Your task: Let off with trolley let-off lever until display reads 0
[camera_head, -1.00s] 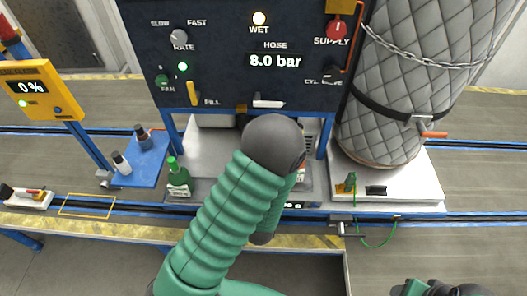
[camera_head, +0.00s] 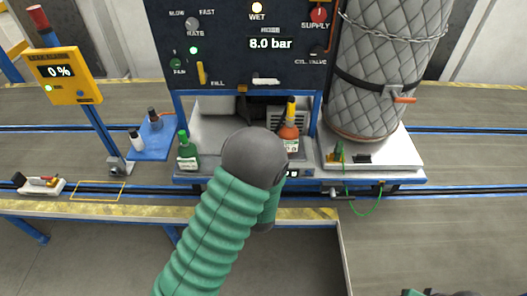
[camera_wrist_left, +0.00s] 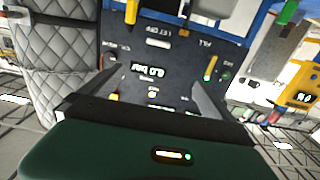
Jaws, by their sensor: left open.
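The dark trolley panel (camera_head: 225,62) stands in front of me, and its hose display (camera_head: 270,44) reads 8.0 bar. A pale lever (camera_head: 266,81) is at the panel's lower edge; in the left wrist view the LET OFF label (camera_wrist_left: 158,43) shows upside down. My left arm comes up in front of the trolley, and its gripper is hidden behind the arm in the head view. In the left wrist view my left gripper (camera_wrist_left: 153,80) is open and empty, its fingers apart in front of the panel.
A yellow fill lever (camera_head: 201,73) is left of the pale lever. A quilted cylinder (camera_head: 375,75) is at right. A yellow post display (camera_head: 62,75) reads 0 %.

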